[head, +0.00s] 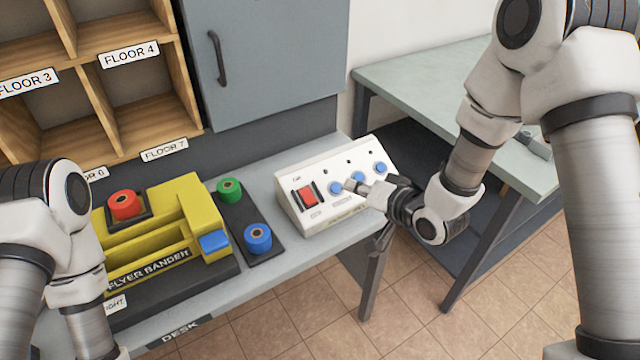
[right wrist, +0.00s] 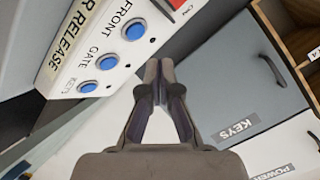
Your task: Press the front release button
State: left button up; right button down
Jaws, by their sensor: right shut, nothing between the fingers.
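The white door release box (head: 335,215) stands on the desk with a red switch (head: 308,195) and a row of blue buttons. The front button (head: 336,188) is the blue one nearest the red switch; it also shows in the right wrist view (right wrist: 133,28), labelled FRONT. The gate button (right wrist: 108,62) and keys button (right wrist: 88,87) follow. My right gripper (head: 352,184) is shut and empty, its tips close to the front button in the head view. The right wrist view shows its tips (right wrist: 159,65) to the button's side; contact cannot be told. My left gripper is out of view.
A yellow flyer bander (head: 180,215) and a black plate with a green knob (head: 229,188) and a blue knob (head: 257,238) stand left of the box on the desk (head: 295,255). A grey cabinet (head: 265,60) is behind; a table (head: 430,75) is at right.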

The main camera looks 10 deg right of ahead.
aim_at(336, 188)
notch_tip(336, 188, up, 5)
jog(key=w+t, duration=0.1)
jog(key=w+f+b, duration=0.1)
jog(key=f, duration=0.1)
jog(key=w+f+b, duration=0.1)
jog(key=f+b, duration=0.3)
jog(key=shift+w+a+f, duration=0.3)
jog(key=shift+w+f, duration=0.05)
jog(key=shift+w, duration=0.05)
jog(key=shift+w+a+f+b, duration=0.15)
jog(key=shift+w+f+b, duration=0.45)
jog(key=shift+f, duration=0.25)
dwell(0.5)
jog(key=shift+w+a+f, duration=0.1)
jog(key=shift+w+f, duration=0.05)
jog(key=shift+f, duration=0.2)
jog(key=shift+w+f, duration=0.1)
jog(key=shift+f, duration=0.25)
dwell(0.6)
jog(key=shift+s+r+p, duration=0.35)
jog(key=shift+r+p, duration=0.05)
jog(key=shift+r, duration=0.35)
